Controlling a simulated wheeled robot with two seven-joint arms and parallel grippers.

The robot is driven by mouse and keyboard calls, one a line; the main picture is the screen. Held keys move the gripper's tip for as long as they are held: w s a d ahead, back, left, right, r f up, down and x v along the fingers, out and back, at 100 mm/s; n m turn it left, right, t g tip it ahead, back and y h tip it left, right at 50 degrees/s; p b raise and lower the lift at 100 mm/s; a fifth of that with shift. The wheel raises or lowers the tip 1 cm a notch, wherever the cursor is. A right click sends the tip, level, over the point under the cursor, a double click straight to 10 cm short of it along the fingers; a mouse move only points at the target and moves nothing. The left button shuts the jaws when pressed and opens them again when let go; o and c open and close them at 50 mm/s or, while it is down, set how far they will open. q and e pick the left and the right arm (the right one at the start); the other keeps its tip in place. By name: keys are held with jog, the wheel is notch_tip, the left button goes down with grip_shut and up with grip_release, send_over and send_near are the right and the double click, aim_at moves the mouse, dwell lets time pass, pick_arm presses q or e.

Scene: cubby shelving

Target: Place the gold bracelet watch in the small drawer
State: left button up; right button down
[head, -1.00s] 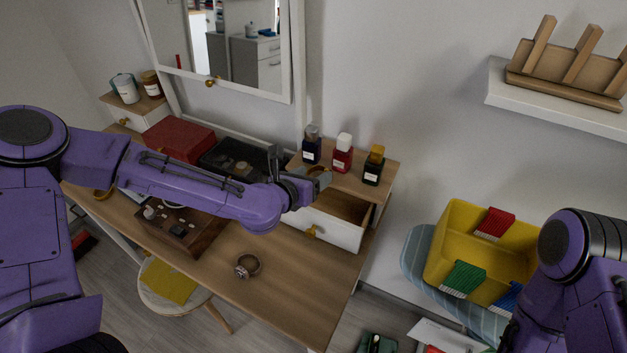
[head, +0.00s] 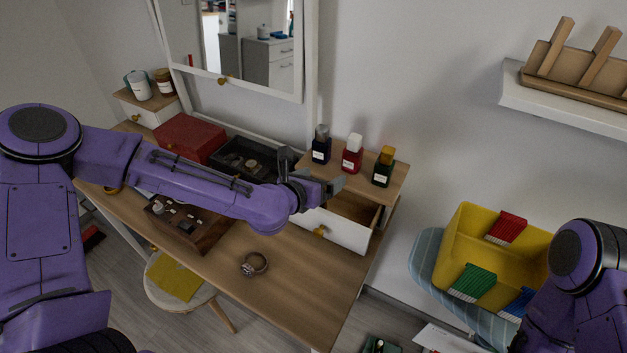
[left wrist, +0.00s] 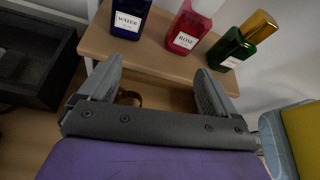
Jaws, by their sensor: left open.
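My left gripper (head: 332,187) is open over the small drawer (head: 345,228), which is pulled out at the right end of the dressing table. In the left wrist view my spread fingers (left wrist: 158,92) frame the drawer's inside. A curved brown-gold thing (left wrist: 129,97) shows beside the left finger there; it is partly hidden, and I cannot tell whether it is the gold bracelet watch. A round bracelet watch with a brownish band (head: 254,264) lies on the table top, apart from the gripper. My right gripper is out of view.
Blue (head: 321,146), red (head: 352,154) and green (head: 383,167) bottles stand on the ledge above the drawer, close to my fingers. A dark tray (head: 243,160), red box (head: 189,137) and wooden box (head: 204,238) are on the table. The front right table top is clear.

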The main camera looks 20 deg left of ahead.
pick_arm(q)
jog(key=p+v, duration=1)
jog(key=v, duration=0.2)
jog(key=shift+r, duration=0.5)
dwell(0.5)
